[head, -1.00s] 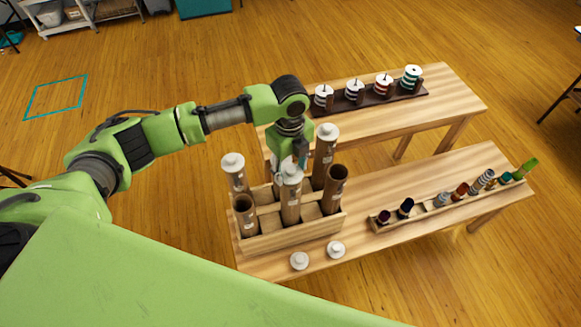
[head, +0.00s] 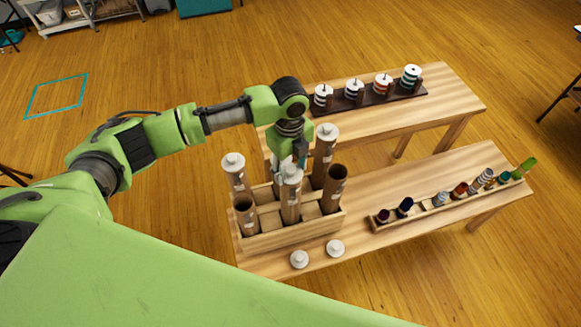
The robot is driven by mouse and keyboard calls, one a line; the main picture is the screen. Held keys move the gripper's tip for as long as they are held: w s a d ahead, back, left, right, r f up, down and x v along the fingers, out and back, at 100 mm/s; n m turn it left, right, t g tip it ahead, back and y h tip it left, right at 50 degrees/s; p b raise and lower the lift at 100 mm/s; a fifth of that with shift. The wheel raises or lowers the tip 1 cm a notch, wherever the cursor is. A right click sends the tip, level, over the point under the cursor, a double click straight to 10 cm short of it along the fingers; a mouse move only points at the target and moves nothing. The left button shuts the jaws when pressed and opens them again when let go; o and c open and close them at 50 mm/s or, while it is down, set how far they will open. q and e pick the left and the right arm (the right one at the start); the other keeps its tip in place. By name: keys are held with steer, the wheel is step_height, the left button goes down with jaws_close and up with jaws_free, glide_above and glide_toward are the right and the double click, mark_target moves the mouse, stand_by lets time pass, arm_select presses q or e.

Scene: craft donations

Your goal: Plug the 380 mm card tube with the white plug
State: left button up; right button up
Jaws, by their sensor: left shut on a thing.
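Brown card tubes stand upright in a wooden rack. The front middle tube (head: 291,208) has a white plug (head: 291,173) on its top. My left gripper (head: 288,161) comes down right at this plug, shut on it as far as I can tell; the contact is partly hidden. The front left tube (head: 246,216) and front right tube (head: 333,190) show open dark tops. The back left tube (head: 238,182) and back right tube (head: 323,165) carry whitish plugs. Tube lengths cannot be read. My right gripper is not in view.
Two loose white plugs (head: 299,259) (head: 335,248) lie before the wooden rack (head: 290,236) on the near table. A long tray (head: 430,212) of small coloured items lies to the right. The far table (head: 440,105) holds several striped spools (head: 382,84).

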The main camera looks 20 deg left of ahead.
mark_target(290, 168)
arm_select(q)
steer(key=shift+f, duration=0.6)
steer(key=o, duration=0.5)
steer(key=shift+r, duration=0.1)
step_height(290, 168, up, 6)
steer(key=p, duration=0.6)
steer(key=shift+r, duration=0.1)
step_height(290, 168, up, 2)
steer(key=shift+p, duration=0.7)
steer(key=shift+r, duration=1.35)
